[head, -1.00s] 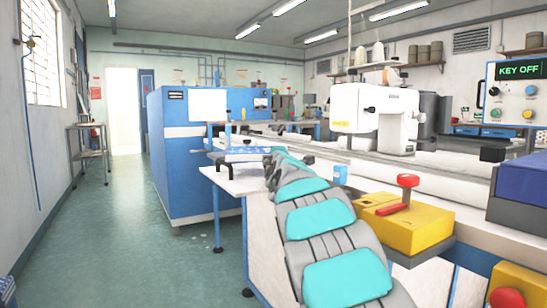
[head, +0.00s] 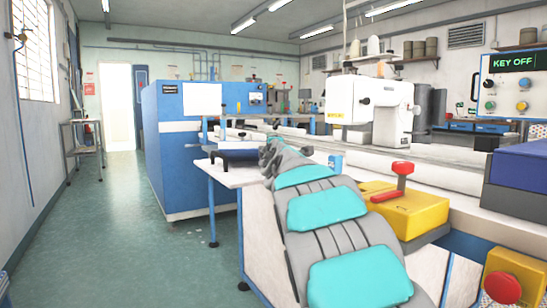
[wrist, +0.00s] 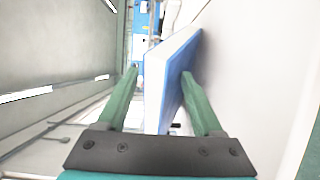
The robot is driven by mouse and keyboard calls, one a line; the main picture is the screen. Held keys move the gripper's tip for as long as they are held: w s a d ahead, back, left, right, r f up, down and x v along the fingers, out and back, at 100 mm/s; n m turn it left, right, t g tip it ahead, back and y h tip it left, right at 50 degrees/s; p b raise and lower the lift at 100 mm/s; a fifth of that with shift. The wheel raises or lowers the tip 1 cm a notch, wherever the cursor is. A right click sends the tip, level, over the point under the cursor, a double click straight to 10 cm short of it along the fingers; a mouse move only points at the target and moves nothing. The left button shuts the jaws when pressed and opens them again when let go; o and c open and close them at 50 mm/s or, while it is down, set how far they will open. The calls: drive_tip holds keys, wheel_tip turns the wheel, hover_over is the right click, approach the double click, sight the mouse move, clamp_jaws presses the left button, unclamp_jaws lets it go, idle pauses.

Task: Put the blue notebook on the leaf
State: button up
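A narrow gap shows beside the left finger, so the contact there is unclear. The white leaf (head: 232,180) juts out at the near end of the long table in the head view. A dark blue flat shape (head: 233,156) shows just over the leaf; I cannot tell whether it touches it. My arm hides much of the gripper there.
A large blue machine cabinet (head: 185,165) stands behind the leaf. A white sewing machine (head: 370,110) stands on the table. A yellow box with a red knob (head: 405,210) is at the right of my arm. Green floor (head: 120,215) lies clear at the left.

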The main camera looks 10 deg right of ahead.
drive_tip(key=s, duration=0.2)
drive_tip(key=s+b, duration=0.1)
drive_tip(key=s, duration=0.2)
drive_tip(key=s+b, duration=0.1)
drive_tip(key=s, duration=0.2)
drive_tip(key=shift+s+a, duration=0.15)
drive_tip(key=shift+a, duration=0.15)
